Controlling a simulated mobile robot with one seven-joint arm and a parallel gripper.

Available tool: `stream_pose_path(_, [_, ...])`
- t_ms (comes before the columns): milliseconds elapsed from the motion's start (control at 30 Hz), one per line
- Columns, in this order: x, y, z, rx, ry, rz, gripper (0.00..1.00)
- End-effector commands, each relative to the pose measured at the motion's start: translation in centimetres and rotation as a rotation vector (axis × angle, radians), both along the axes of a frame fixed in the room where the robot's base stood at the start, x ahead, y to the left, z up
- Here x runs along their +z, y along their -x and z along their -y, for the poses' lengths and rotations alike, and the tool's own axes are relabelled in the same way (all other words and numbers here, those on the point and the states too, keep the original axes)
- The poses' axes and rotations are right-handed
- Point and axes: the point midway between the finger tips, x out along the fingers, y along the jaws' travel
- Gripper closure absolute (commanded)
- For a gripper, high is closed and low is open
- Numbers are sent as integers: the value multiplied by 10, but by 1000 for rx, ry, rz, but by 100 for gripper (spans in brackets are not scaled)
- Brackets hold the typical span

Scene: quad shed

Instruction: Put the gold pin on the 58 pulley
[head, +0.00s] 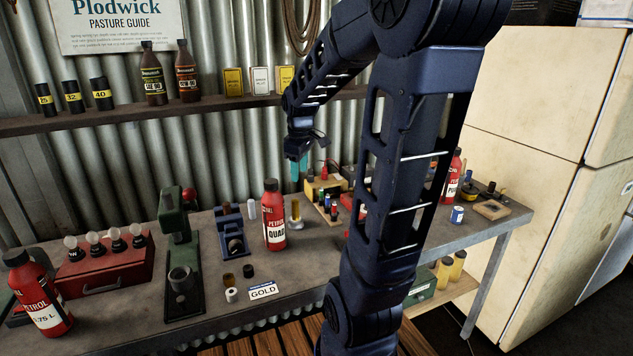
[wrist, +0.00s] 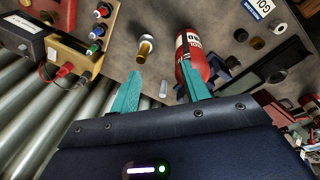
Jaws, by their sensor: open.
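A gold-coloured upright piece (head: 296,211), which looks like the gold pin, stands on the bench just right of a red petrol bottle. It also shows in the wrist view (wrist: 147,46), ahead of the fingers. My gripper (head: 299,168) is open and empty, above the back of the bench and apart from that piece. Its teal fingers are spread in the wrist view (wrist: 162,85), with a small pale cylinder (wrist: 163,89) seen between them. I cannot make out any pulley marked 58.
The red petrol bottle (head: 273,216) stands close to the gold piece, and the blue stand (head: 232,231) is left of it. Small cylinders (head: 231,295) sit beside the card. A green press (head: 181,260) stands further left. A yellow box (head: 325,187) with red leads is at the back.

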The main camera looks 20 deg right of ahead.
Motion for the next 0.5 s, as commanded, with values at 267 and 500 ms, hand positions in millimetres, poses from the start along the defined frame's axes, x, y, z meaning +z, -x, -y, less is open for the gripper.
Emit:
stream_pose_path(267, [28,66,-7,-281,-59,101,54])
stream_pose_path(500, [38,121,-11,-525,-138,178,54])
